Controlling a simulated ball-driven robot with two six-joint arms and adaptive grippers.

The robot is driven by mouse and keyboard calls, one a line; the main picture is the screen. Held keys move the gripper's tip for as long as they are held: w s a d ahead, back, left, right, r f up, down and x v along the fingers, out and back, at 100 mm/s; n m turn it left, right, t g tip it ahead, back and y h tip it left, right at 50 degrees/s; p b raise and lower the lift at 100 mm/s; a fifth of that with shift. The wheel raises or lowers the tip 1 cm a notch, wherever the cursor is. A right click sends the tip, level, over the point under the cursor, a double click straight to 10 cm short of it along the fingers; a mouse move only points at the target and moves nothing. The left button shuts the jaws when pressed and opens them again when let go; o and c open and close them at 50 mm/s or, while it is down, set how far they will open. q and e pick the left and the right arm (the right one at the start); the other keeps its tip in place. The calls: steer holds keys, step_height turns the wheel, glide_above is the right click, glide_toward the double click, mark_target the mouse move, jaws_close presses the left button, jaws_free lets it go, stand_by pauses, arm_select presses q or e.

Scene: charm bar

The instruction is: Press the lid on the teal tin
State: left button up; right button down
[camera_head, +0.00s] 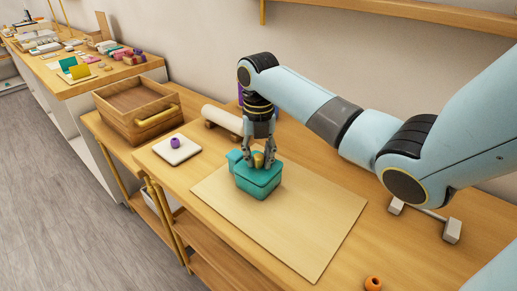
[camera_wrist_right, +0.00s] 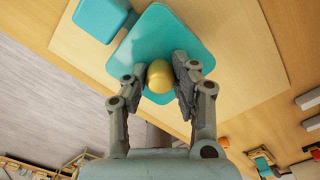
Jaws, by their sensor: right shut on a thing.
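The teal tin (camera_head: 252,190) stands on the pale mat in the head view. Its teal lid (camera_head: 268,177) is at the top of the tin; I cannot tell whether it is fully seated. The lid also fills the upper middle of the right wrist view (camera_wrist_right: 150,40). A gold knob (camera_wrist_right: 160,76) rises from the lid. My right gripper (camera_head: 258,160) points down with its fingers shut on the knob, one on each side. My left gripper is in neither view.
The pale mat (camera_head: 310,220) is clear to the right and in front. A wooden crate (camera_head: 137,105), a white pad (camera_head: 177,150) with a purple piece, and an orange ring (camera_head: 373,283) lie around it.

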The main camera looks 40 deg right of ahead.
steer(key=shift+f, duration=0.15)
stand_by(0.9)
steer(key=shift+p, duration=0.55)
stand_by(0.3)
steer(key=c, duration=1)
jaws_free()
steer(key=shift+o, duration=0.3)
steer(key=o, duration=0.4)
steer(key=shift+o, duration=0.2)
